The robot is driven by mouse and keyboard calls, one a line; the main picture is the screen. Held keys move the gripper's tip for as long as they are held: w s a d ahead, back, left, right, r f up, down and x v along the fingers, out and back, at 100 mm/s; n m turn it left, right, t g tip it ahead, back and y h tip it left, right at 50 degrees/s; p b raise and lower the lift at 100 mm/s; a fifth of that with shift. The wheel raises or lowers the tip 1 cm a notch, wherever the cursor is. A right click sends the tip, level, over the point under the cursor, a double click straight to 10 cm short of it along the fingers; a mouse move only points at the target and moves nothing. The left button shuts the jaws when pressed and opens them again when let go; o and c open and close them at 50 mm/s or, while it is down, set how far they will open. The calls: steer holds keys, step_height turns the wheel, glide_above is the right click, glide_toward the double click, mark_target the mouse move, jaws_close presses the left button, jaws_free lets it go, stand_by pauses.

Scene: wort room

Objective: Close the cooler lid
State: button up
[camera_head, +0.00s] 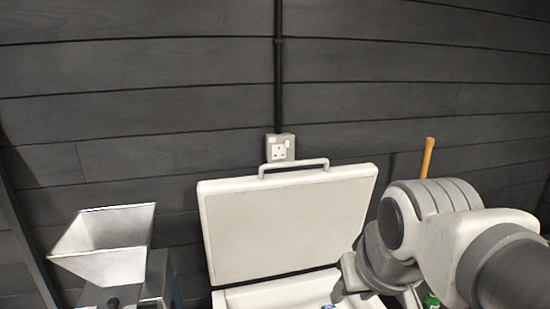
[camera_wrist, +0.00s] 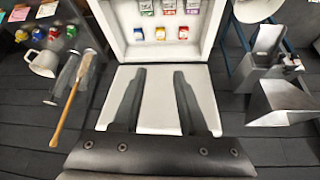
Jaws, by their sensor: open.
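The white cooler's lid (camera_head: 290,225) stands open in the head view, leaning back near the dark wall, with a handle (camera_head: 293,166) on its top edge. In the wrist view the lid's pale inner face (camera_wrist: 155,90) lies behind my fingers, and the cooler's open interior (camera_wrist: 139,48) shows above, with several packets and small cans inside. My gripper (camera_wrist: 159,70) is open with nothing between its fingers. In the head view my arm hides part of the area right of the lid. I cannot tell whether the fingers touch the lid.
A metal hopper (camera_head: 105,238) stands left of the cooler, and right of it in the wrist view. A wooden handle (camera_head: 427,158) rises behind my arm. A white jug (camera_wrist: 42,63) stands at the wrist view's left. A wall socket (camera_head: 280,148) is behind the lid.

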steer(key=shift+n, duration=0.3)
steer(key=w+r, duration=0.2)
steer(key=w+r+p, duration=0.1)
steer(key=w+r, duration=0.1)
steer(key=w, duration=0.1)
steer(key=w+r+p, duration=0.1)
steer(key=w+r, duration=0.1)
steer(key=w, duration=0.1)
steer(key=shift+w+a+r, duration=0.1)
steer(key=shift+a+r, duration=0.15)
jaws_close()
steer(key=w+a+r+p, duration=0.1)
steer(key=w+r+p, duration=0.4)
steer(key=w, duration=0.8)
steer(key=n+t+y+p, duration=0.1)
steer(key=p, duration=0.8)
glide_above(294, 172)
step_height(294, 172, down, 8)
steer(key=shift+w+r, duration=0.15)
steer(key=shift+r, duration=0.1)
steer(key=shift+s+d+f, duration=0.1)
steer(key=shift+s, duration=0.5)
